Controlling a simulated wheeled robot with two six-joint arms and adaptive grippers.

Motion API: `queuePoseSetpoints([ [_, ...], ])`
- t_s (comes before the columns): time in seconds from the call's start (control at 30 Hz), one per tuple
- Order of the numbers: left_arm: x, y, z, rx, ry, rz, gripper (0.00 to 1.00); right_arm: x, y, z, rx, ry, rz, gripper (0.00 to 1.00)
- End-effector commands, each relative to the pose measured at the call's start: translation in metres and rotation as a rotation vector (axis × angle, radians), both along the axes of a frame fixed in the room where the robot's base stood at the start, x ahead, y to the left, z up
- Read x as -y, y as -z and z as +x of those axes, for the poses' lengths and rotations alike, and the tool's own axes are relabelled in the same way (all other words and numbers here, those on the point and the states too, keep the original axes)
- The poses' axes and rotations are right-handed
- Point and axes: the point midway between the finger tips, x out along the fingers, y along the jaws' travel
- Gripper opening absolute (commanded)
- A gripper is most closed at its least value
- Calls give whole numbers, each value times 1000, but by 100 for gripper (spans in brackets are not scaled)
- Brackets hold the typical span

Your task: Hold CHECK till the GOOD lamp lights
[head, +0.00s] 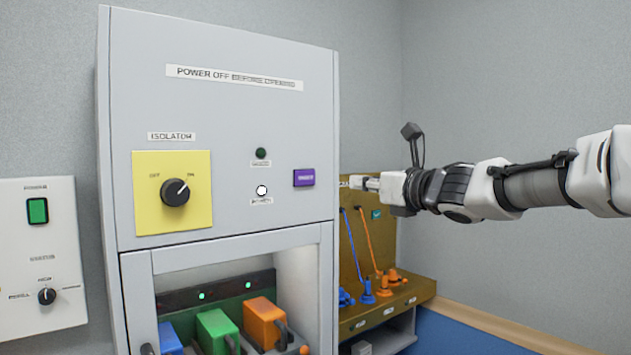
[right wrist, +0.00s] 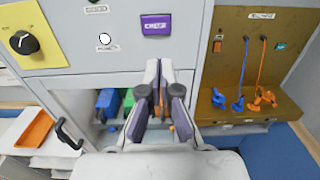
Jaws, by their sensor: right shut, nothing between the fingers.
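The purple CHECK button (head: 304,177) is on the grey cabinet front, right of the lamps; it also shows in the right wrist view (right wrist: 156,25). A small dark green lamp (head: 261,153), apparently the GOOD lamp, looks unlit; its label is blurred. Below it a white lamp (head: 261,190) glows. My right gripper (head: 357,182) is shut and empty, to the right of the button and apart from it in the head view. In the right wrist view its fingers (right wrist: 166,68) point toward the cabinet, below the button. My left gripper is out of view.
An isolator knob (head: 175,192) sits on a yellow plate, its pointer toward ON. Below, an open bay holds blue, green and orange blocks (head: 262,322). A brown board (head: 352,262) with blue and orange cords stands right of the cabinet. A wall panel (head: 38,255) is at left.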

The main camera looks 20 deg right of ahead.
Motion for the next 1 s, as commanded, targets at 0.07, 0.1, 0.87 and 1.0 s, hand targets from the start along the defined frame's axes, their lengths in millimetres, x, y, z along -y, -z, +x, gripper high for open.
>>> queuePoseSetpoints([
  [0.07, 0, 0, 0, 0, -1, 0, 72, -1, 1, 0, -2, -1, -1, 0],
  [0.1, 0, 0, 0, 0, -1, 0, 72, -1, 1, 0, -2, -1, -1, 0],
  [0.87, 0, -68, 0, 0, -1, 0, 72, -40, -5, 107, -6, -1, -1, 0],
  [1.0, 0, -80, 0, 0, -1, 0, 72, -46, -3, 125, -5, 0, -1, 0],
])
